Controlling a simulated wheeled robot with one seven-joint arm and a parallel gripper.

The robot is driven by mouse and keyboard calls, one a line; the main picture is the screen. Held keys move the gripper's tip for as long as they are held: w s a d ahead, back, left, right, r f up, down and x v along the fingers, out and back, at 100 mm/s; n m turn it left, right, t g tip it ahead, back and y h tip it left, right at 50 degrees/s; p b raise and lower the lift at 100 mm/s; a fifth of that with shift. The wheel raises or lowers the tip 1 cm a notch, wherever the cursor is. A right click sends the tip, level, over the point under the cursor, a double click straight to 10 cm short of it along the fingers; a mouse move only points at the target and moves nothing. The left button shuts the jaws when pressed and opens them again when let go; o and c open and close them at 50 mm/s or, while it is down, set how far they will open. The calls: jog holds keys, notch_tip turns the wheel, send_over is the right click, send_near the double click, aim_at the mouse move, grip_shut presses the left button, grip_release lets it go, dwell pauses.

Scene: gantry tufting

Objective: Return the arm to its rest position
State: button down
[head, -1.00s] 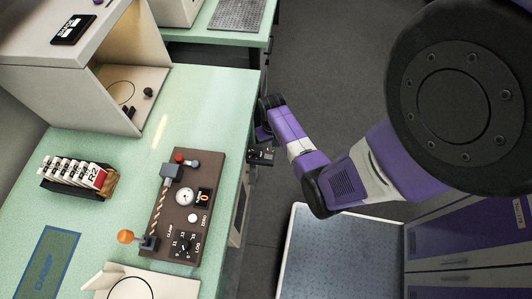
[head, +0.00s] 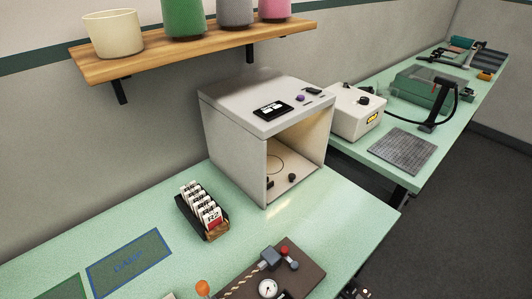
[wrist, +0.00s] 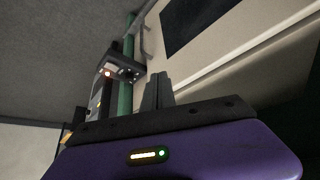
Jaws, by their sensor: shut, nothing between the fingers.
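My gripper (wrist: 157,92) shows in the wrist view, its two dark fingers together with nothing between them. It is clear of any object there. In the head view the arm is almost wholly out of the picture; only a small dark part shows at the bottom edge, beside the green table (head: 376,218), and I cannot tell which part it is.
On the table stand an open-fronted white booth (head: 236,150), a black rack of white cards (head: 203,211) and a brown control panel (head: 285,283) with levers. A wooden shelf (head: 205,46) holds yarn cones. A second table (head: 350,150) holds equipment. Dark floor (head: 470,220) at right is open.

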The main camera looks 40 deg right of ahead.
jog(key=s+a+r+n+t+y, duration=0.1)
jog(key=a+r, duration=0.4)
jog(key=r, duration=0.6)
jog(key=s+a+r+n+t+y, duration=0.1)
jog(key=s+a+r+n+t, duration=0.2)
jog(key=r, duration=0.9)
jog(key=s+a+r+n+t+y, duration=0.1)
jog(key=a+r+t, duration=0.4)
jog(key=r, duration=0.6)
jog(key=shift+s+a+r+n+y, duration=0.3)
jog(key=shift+s+a+n, duration=0.35)
jog(key=shift+a, duration=0.5)
